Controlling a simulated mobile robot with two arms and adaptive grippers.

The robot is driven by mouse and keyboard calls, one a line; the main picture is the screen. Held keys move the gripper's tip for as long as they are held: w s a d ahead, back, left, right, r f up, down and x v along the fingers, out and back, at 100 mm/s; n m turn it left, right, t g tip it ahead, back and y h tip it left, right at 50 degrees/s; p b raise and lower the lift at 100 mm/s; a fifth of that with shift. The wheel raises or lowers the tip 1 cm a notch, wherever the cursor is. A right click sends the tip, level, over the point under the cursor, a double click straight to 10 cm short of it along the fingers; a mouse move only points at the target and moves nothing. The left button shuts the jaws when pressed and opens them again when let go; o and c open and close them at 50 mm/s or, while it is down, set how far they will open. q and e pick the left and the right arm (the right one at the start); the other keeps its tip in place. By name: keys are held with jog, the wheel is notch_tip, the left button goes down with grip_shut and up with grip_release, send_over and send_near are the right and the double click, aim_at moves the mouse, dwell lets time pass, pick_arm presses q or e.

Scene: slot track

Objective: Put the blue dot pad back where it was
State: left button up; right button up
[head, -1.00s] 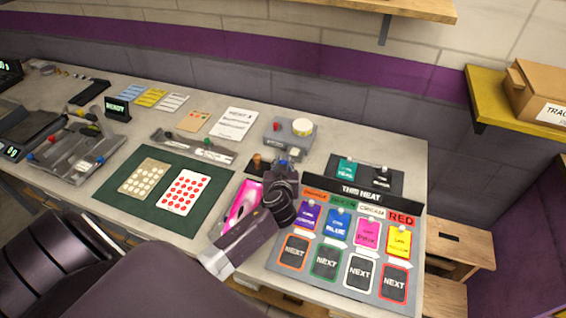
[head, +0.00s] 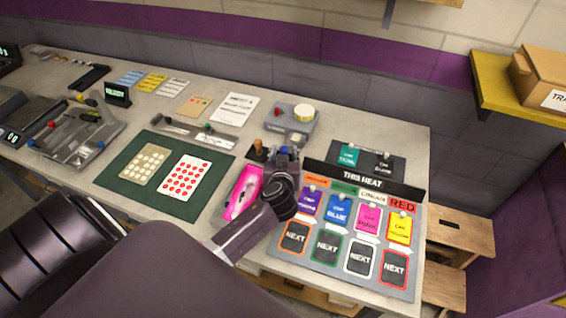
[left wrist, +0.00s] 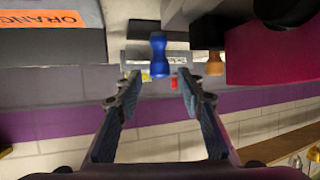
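A blue knob-shaped piece (left wrist: 158,55) stands out in the left wrist view, with a brown knob (left wrist: 214,63) to its right. I cannot tell whether the blue piece belongs to the blue dot pad; no sheet of blue dots is visible. My left gripper (left wrist: 160,85) is open, with the blue piece between and just beyond its fingertips, and nothing is gripped. In the head view the left gripper (head: 284,160) is at the bench beside the brown knob (head: 258,147) on its black base, and mostly hides what is under it. My right gripper is not in view.
A pink car body (head: 240,195) lies just left of my wrist. The heat board (head: 345,250) with coloured cards is close on the right. A grey box (head: 290,122) stands behind. A green mat (head: 135,180) holds a cream-dot sheet (head: 144,165) and a red-dot sheet (head: 187,177).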

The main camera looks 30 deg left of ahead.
pick_arm(q)
jog(key=b+v, duration=0.1)
jog(key=v, duration=0.8)
dwell(0.3)
